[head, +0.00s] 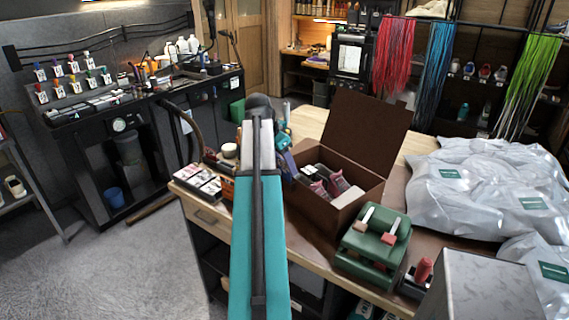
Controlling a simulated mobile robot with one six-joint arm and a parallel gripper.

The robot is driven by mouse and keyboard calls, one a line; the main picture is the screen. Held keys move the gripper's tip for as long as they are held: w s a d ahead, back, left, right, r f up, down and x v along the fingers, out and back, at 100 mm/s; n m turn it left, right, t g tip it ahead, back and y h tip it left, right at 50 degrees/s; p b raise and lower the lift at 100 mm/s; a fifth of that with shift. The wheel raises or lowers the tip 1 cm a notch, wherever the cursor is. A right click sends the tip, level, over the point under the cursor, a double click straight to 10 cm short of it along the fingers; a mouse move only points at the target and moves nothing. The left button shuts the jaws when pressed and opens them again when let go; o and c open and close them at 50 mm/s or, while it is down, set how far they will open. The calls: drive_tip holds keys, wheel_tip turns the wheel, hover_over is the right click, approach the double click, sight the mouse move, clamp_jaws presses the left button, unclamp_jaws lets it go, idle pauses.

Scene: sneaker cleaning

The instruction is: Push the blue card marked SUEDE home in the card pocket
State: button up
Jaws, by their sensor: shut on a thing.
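My gripper (281,143) is small in the head view, just right of my raised arm, over the bench beside the open brown box. It is shut on a small blue piece, which looks like the blue card (289,162). The word SUEDE is too small to read. The fingertips and the card's lower edge are partly hidden or unclear. I cannot make out the card pocket, so I cannot tell how far the card sits in it.
The open brown box (334,212) holds a pair of sneakers (329,181). A green block (372,243) with brushes stands at its front right. Silvery bags (480,185) fill the right. A tray of small boxes (203,186) lies left of my arm.

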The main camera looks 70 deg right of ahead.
drive_tip(key=shift+f+b, duration=0.35)
drive_tip(key=shift+f, duration=0.6)
drive_tip(key=o, duration=1.1)
drive_tip(key=shift+c, duration=0.2)
drive_tip(key=shift+w+r, duration=0.1)
drive_tip(key=shift+r, duration=0.1)
drive_tip(key=b+v, duration=0.3)
drive_tip(key=v, duration=1)
drive_tip(key=shift+r, duration=0.3)
drive_tip(key=shift+a, duration=0.1)
